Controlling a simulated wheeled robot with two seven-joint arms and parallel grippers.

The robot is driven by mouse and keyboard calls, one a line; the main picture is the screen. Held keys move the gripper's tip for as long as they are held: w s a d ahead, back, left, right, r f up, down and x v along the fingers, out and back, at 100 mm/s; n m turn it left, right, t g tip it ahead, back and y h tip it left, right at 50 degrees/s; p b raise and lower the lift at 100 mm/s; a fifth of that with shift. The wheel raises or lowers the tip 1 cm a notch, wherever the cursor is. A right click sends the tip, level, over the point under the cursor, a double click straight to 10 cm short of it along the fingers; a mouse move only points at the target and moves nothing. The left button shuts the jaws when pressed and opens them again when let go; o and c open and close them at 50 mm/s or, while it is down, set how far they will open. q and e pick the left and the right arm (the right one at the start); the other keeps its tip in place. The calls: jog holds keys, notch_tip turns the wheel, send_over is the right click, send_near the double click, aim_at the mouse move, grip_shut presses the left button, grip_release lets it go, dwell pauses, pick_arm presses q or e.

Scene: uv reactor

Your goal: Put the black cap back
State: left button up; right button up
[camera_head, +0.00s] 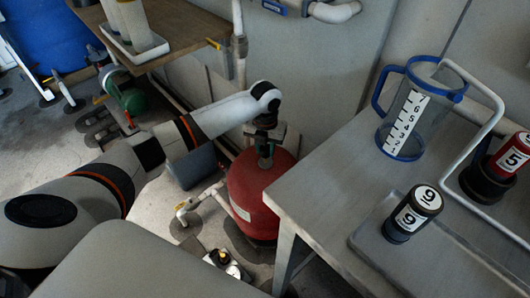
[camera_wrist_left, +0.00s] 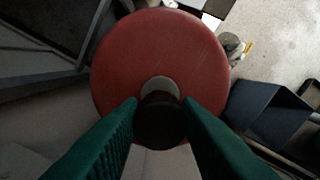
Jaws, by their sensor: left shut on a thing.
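The black cap (camera_wrist_left: 160,122) is between the two green fingers of my left gripper (camera_wrist_left: 160,128) in the left wrist view. The gripper is shut on it. Behind the cap, a pale grey round neck (camera_wrist_left: 160,86) shows at the middle of the red tank (camera_wrist_left: 122,56). The cap covers the near part of this neck; I cannot tell whether they touch. In the head view my left gripper (camera_head: 265,152) points down over the top of the red tank (camera_head: 258,205), beside the grey table. My right gripper is not in view.
The grey table (camera_head: 310,190) stands right of the tank. It bears a blue-rimmed measuring jug (camera_head: 418,110), a black bottle marked 9 (camera_head: 412,215) and a red bottle marked 5 (camera_head: 497,168). White pipes (camera_head: 197,203) run left of the tank.

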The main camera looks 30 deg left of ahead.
pick_arm(q)
jog(key=shift+f, duration=0.8)
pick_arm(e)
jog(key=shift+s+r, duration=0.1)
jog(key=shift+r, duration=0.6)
pick_arm(q)
jog(key=shift+f, duration=0.6)
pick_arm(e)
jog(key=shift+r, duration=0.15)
pick_arm(q)
jog(key=o, duration=0.9)
